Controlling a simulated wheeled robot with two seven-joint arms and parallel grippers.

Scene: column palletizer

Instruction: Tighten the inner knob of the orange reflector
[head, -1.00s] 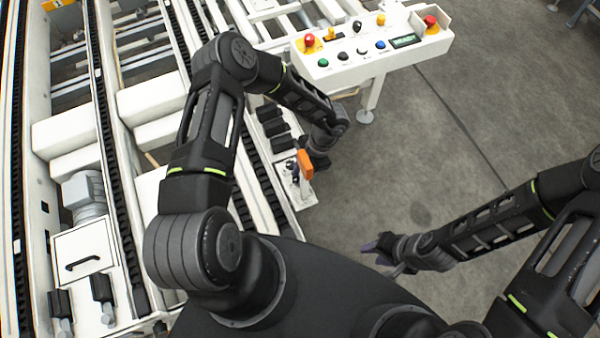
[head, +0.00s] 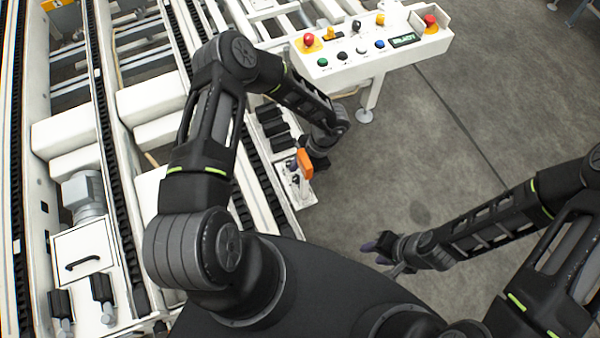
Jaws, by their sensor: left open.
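The orange reflector (head: 304,164) stands on a white bracket plate (head: 304,197) at the side of the conveyor, in the middle of the head view. Small dark and metallic knob parts (head: 295,179) show just left of and below it; the inner knob cannot be told apart clearly. My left gripper (head: 316,163) reaches down right beside the reflector, at its upper right. It is open, and its fingers are largely hidden by the wrist. My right gripper (head: 384,254) hangs over bare floor at the lower right, away from the reflector; its fingers are too small to read.
A white control panel (head: 370,55) with coloured buttons and red emergency stops stands beyond my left wrist. The conveyor frame (head: 125,180) with dark chains fills the left. Several black blocks (head: 275,125) line its edge near the reflector. Grey floor on the right is free.

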